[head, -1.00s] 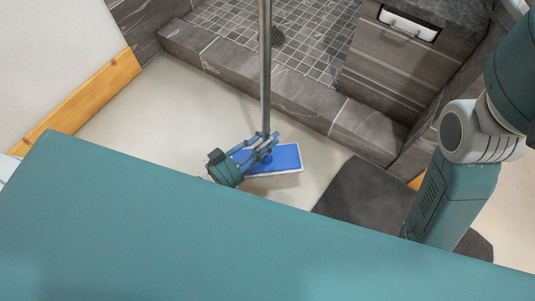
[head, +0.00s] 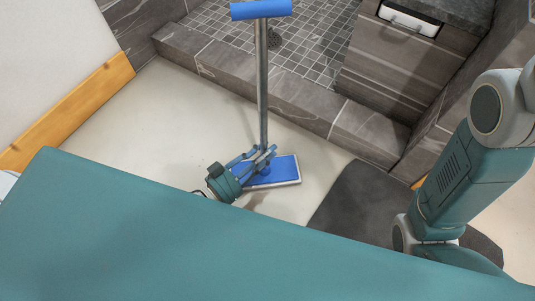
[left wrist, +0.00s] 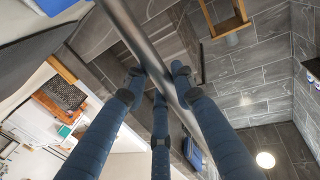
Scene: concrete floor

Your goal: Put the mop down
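The mop has a blue handle end (head: 261,10), a long grey metal pole (head: 262,85) and a flat blue head (head: 284,171) low over the pale floor. It looks close to upright. My left gripper (head: 266,155) is at the lower part of the pole, just above the head. In the left wrist view the pole (left wrist: 130,28) passes between the fingers of my left gripper (left wrist: 157,78), with fingertips against both sides. Whether the head touches the floor is hard to tell. My right arm shows at the right, its gripper out of view.
A stone curb (head: 225,75) borders the tiled shower floor (head: 315,35) behind the mop. A grey cabinet (head: 390,65) stands at the back right. A dark mat (head: 350,205) lies right of the mop head. The floor (head: 150,120) to the left is clear.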

